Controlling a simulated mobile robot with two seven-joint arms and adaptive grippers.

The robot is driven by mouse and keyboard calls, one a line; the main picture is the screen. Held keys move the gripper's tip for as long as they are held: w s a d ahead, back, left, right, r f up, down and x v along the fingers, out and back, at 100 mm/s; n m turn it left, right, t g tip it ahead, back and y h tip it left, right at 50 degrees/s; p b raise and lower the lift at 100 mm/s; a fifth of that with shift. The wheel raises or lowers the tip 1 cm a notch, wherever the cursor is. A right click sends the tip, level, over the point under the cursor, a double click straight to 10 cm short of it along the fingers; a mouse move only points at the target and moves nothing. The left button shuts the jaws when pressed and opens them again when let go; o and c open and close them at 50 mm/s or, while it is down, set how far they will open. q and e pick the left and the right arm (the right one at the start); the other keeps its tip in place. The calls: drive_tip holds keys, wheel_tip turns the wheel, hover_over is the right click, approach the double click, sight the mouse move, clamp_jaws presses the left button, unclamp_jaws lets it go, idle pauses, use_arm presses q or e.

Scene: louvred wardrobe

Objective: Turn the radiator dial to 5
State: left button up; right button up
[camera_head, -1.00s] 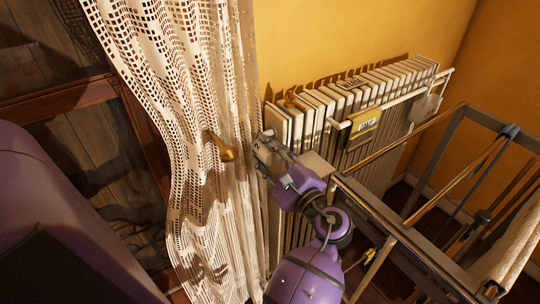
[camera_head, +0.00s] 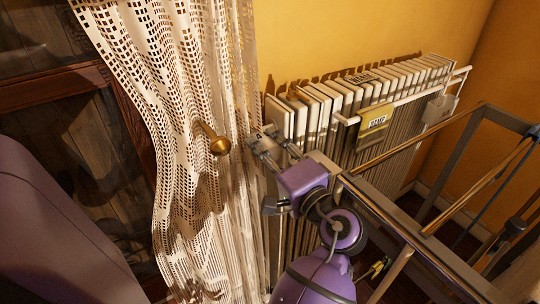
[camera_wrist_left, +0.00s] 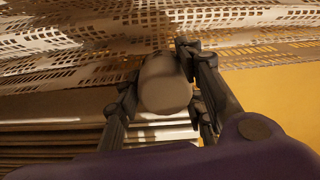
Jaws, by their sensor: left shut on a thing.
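The radiator (camera_head: 345,100), pale and ribbed, stands against the yellow wall, and its left end is beside the lace curtain. My left gripper (camera_head: 270,138) is at that left end, close to the curtain. In the left wrist view, the radiator dial (camera_wrist_left: 165,83), a rounded grey-beige knob, sits between the two dark fingers of the left gripper (camera_wrist_left: 160,95), which is shut on it. In the head view I cannot make out the dial behind the fingers. No number or mark on the dial can be read. My right gripper is not in view.
The lace curtain (camera_head: 175,130) hangs just left of the gripper, with a brass knob (camera_head: 211,139) in front. A rail on the radiator carries a yellow tag (camera_head: 374,128). A metal-framed drying rack (camera_head: 415,240) stands close on the right of my arm.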

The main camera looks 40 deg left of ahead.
use_arm(q)
drive_tip(key=shift+f+n+b, duration=0.4)
drive_tip(key=shift+f+n, duration=0.05)
drive_tip(key=shift+n, duration=0.25)
drive_tip(key=shift+r+n+b, duration=0.1)
drive_tip(key=shift+n+b, duration=0.2)
drive_tip(key=shift+n, duration=0.2)
